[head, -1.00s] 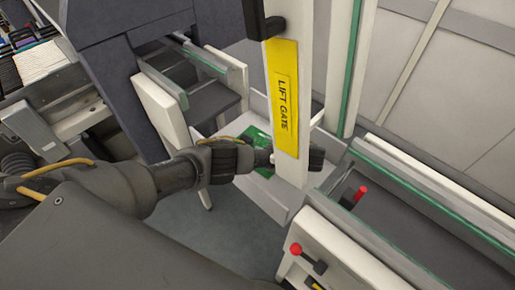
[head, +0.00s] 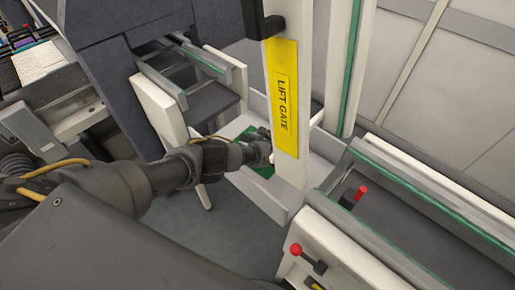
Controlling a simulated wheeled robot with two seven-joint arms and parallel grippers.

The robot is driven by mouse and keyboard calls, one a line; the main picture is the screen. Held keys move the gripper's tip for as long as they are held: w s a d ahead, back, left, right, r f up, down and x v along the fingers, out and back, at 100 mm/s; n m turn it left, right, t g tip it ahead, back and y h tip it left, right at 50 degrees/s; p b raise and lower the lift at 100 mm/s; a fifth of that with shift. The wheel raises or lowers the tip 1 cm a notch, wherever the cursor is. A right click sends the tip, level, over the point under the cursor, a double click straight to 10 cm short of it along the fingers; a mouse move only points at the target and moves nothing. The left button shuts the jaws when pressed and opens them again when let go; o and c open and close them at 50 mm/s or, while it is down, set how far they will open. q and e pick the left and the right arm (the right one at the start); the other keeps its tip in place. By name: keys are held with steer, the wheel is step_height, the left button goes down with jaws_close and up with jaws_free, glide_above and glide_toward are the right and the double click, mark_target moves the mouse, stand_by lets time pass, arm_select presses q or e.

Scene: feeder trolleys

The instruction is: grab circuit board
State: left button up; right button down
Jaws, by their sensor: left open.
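The green circuit board (head: 263,172) lies low on a pale tray (head: 272,203) behind and left of the lift gate post. Part of it is hidden by my left arm and gripper. My left gripper (head: 266,148) is over the board, at the left edge of the post. Its jaws are open, and no object shows between them. I cannot tell the height between the jaws and the board. My right gripper is not in view.
The white lift gate post (head: 291,168) with its yellow label (head: 284,98) stands right beside the gripper. A rail conveyor (head: 430,205) with red-knobbed levers (head: 295,249) is at the right. A grey machine housing (head: 120,60) stands at the left. Floor is clear below.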

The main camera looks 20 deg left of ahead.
arm_select(q)
jaws_close()
steer(key=shift+r, duration=0.1)
stand_by(0.3)
